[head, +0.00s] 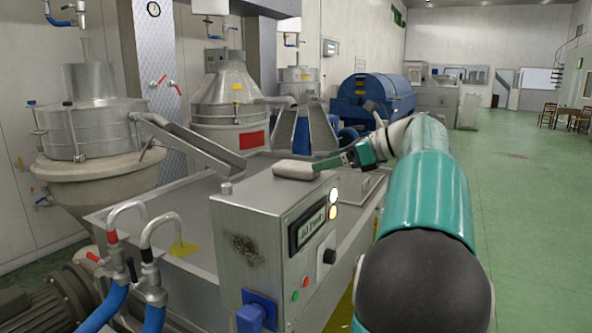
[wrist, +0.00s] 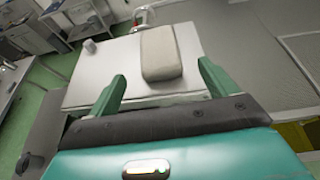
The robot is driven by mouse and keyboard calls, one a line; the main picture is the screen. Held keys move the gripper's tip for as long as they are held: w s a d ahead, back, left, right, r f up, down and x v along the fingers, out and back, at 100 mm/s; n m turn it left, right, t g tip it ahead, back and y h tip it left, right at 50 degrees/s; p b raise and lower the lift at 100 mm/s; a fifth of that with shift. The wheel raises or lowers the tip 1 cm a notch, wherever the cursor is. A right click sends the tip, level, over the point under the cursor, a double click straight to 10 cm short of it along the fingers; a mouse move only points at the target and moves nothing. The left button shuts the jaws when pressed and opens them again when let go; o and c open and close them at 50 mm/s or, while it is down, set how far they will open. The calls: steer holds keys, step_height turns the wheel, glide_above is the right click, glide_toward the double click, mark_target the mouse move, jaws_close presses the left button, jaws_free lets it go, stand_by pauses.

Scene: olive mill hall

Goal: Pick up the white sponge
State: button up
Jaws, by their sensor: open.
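The white sponge (head: 296,169) lies flat on top of the grey metal control box (head: 262,195), near its far right edge. In the wrist view the sponge (wrist: 160,50) is an off-white, rounded block, lengthwise ahead of my gripper. My gripper (head: 328,163) is just right of the sponge in the head view. In the wrist view the green fingers of my gripper (wrist: 161,78) are spread wide and empty, with the sponge's near end centred between their tips. Whether the fingers are level with the sponge is hard to tell.
A small metal knob (head: 225,189) stands on the box top, left of the sponge. A metal chute (head: 190,142) and a vat (head: 92,130) are at left. Green floor (head: 510,200) is clear at right.

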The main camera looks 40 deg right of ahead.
mark_target(305, 165)
steer(key=x, duration=0.8)
steer(key=shift+w+a+r, duration=0.1)
steer(key=shift+w+a, duration=0.05)
steer(key=shift+c, duration=0.7)
steer(key=c, duration=0.9)
